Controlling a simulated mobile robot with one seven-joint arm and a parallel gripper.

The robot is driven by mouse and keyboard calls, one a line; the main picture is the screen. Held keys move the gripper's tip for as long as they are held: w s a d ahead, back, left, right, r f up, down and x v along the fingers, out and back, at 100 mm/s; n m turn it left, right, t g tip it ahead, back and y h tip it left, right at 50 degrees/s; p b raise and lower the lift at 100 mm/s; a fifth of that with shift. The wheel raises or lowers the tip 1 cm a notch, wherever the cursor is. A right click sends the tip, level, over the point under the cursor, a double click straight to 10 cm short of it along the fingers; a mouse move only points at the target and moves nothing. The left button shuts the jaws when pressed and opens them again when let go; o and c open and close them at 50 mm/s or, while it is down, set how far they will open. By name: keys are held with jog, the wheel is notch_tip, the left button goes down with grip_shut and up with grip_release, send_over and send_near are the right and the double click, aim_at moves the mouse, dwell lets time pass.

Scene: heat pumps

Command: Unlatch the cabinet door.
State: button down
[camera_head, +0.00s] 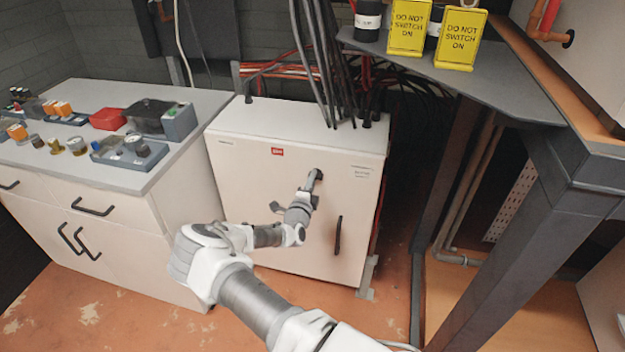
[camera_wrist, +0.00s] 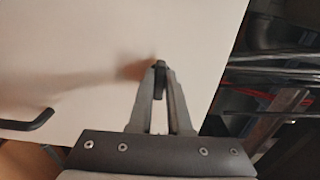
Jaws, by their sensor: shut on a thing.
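The cabinet (camera_head: 250,180) is a white box with a red label on its front door. A small dark latch (camera_head: 318,174) sits high on the door, right of its middle. My gripper (camera_head: 311,186) reaches it from the front. In the wrist view the fingers of my gripper (camera_wrist: 160,72) come together on the dark latch (camera_wrist: 160,66), which they partly hide. The black door handle (camera_head: 339,235) is below and to the right of the latch; it also shows in the wrist view (camera_wrist: 28,122). The door looks closed against the cabinet body.
A white drawer unit (camera_head: 100,215) with several small devices on top stands at the left. Black and red cables (camera_head: 325,70) run behind and above the cabinet. A dark metal table (camera_head: 490,220) with yellow "do not switch on" signs (camera_head: 461,38) stands at the right.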

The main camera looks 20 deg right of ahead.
jog(key=shift+d, duration=0.1)
jog(key=c, duration=0.9)
grip_release()
jog(key=shift+o, duration=0.2)
jog(key=p+v, duration=0.2)
jog(key=v, duration=1.5)
jog(key=shift+s, duration=0.2)
